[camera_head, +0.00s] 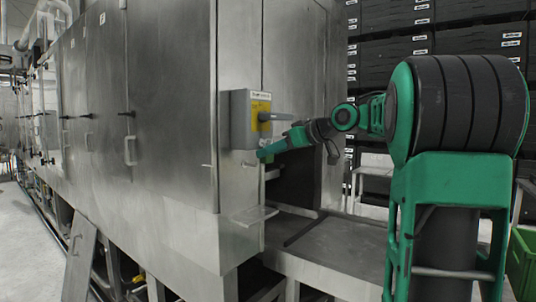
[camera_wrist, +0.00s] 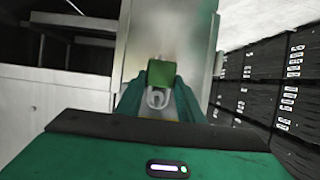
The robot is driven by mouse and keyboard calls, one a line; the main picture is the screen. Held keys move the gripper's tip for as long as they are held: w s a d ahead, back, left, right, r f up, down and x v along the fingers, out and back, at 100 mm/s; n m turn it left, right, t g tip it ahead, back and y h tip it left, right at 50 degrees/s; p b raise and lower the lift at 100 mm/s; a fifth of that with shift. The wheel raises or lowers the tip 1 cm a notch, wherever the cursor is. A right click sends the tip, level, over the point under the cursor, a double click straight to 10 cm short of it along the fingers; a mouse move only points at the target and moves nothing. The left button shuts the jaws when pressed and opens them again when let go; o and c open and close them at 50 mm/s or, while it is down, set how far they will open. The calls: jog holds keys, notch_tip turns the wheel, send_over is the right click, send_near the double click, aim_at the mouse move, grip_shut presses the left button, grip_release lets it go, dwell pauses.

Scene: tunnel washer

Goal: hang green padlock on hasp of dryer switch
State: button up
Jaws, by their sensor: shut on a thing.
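The dryer switch is a grey box (camera_head: 240,121) with a yellow plate (camera_head: 261,106) and a grey handle, mounted on the steel machine's corner in the head view. My gripper (camera_head: 265,154) is just below and in front of it. In the wrist view my gripper (camera_wrist: 160,86) is shut on the green padlock (camera_wrist: 161,73). The padlock's body is between the fingertips and its grey shackle (camera_wrist: 157,98) shows below the body. In the head view the padlock is too small to tell from the green fingers. I cannot make out the hasp in either view.
The steel machine (camera_head: 165,100) fills the left, with door handles along its side. A small metal ledge (camera_head: 254,215) sticks out below the switch. An open bay with a flat metal bed (camera_head: 335,245) lies to its right. Black stacked crates (camera_head: 480,55) stand behind.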

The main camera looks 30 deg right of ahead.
dwell(0.4)
jog(key=o, duration=1.2)
jog(key=shift+s, duration=0.1)
jog(key=v, duration=1.1)
jog(key=s+a+f+m+g+h, duration=0.2)
jog(key=s+f+m+g, duration=0.1)
jog(key=f, duration=0.8)
jog(key=s+a+f+m+g+h, duration=0.1)
jog(key=s+f+m+g, duration=0.15)
jog(key=f, duration=0.75)
jog(key=s+a+f+m+g, duration=0.1)
jog(key=s+f+g, duration=0.1)
jog(key=s+f, duration=0.4)
jog(key=s+a+f+m+g+h, duration=0.1)
jog(key=s+a+f+m+g, duration=0.1)
jog(key=s+f, duration=0.4)
jog(key=s+a+f+m+g, duration=0.2)
jog(key=s+f, duration=0.4)
jog(key=s, duration=0.4)
jog(key=shift+s+a+f+g, duration=0.1)
jog(key=shift+s+a+g, duration=0.2)
jog(key=shift+g, duration=0.35)
